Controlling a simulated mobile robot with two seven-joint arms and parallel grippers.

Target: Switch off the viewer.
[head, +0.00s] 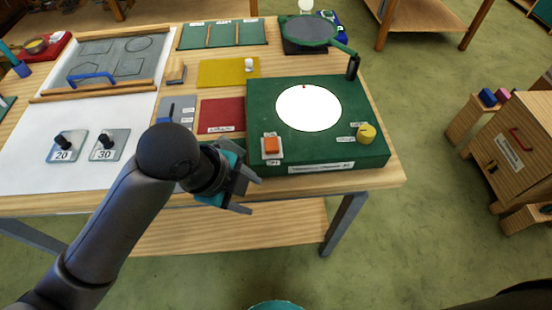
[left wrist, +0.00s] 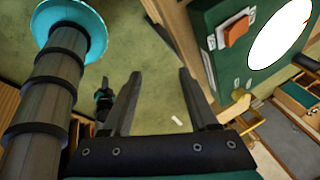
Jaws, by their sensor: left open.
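The viewer (head: 350,97) is a green box at the front right of the table. Its round window (head: 308,108) is bright white. An orange rocker switch (head: 271,145) sits on a pale plate at its front left corner, and a yellow knob (head: 366,132) at its front right. In the left wrist view the orange switch (left wrist: 238,30) shows at the upper right, beside the white window (left wrist: 281,35). My left gripper (head: 253,194) is open and empty, just in front of and left of the viewer's front face, apart from the switch. My right gripper is out of view.

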